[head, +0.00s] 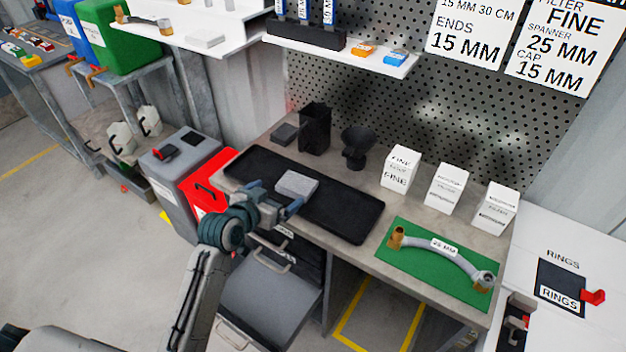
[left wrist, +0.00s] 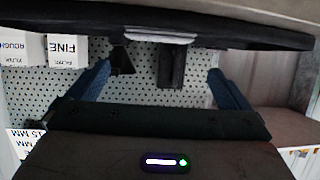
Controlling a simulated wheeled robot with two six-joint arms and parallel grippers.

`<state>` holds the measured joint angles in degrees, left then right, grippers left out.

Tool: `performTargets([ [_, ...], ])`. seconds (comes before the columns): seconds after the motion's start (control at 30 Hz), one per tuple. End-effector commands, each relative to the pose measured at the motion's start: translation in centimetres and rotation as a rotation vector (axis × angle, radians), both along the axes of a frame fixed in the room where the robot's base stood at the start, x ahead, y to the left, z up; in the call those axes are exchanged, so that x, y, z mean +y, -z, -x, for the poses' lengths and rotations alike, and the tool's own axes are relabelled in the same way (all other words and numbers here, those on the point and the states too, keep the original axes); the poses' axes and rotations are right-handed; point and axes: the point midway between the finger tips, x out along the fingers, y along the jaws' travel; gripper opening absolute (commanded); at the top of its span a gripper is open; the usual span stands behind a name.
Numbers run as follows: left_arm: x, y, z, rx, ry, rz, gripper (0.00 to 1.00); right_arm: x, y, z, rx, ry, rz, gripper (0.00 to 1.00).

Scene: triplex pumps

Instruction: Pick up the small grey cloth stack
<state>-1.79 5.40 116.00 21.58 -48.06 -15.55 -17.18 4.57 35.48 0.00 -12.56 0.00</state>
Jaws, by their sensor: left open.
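The small grey cloth stack (head: 297,184) lies on the black mat (head: 345,208) on the workbench. My left gripper (head: 277,199) comes in from the front left, with its blue fingers apart and pointing at the stack's near side. It is open and empty. In the left wrist view, the stack's pale edge (left wrist: 160,40) lies beyond and between the two open fingers (left wrist: 158,82). Whether a finger touches the stack cannot be told. My right gripper is not in view.
A black bin (head: 314,128) and a dark funnel (head: 356,148) stand behind the mat. White filter boxes (head: 445,187) stand to the right. A hose lies on a green mat (head: 420,267). A red bin (head: 208,182) stands left of the bench. The mat's right half is clear.

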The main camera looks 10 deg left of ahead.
Motion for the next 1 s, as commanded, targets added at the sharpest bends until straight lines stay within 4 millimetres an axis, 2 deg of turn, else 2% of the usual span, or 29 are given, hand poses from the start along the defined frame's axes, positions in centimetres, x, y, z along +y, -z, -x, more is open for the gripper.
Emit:
performTargets([
  [0.2,-0.9,1.3,-3.1,0.002,-0.001,0.002,1.0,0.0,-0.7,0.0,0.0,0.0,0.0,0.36],
  [0.47,-1.4,2.2,-4.6,0.003,-0.001,0.001,1.0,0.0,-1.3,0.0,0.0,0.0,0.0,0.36],
  [0.63,-2.1,3.3,-6.4,0.004,-0.001,0.004,1.0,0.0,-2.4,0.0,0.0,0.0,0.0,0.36],
  [0.8,-2.5,4.3,-8.0,0.004,-0.001,0.002,1.0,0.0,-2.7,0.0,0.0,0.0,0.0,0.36],
  [1.0,-2.6,4.5,-8.4,0.002,-0.001,0.0,1.0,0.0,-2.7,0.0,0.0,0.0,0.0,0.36],
])
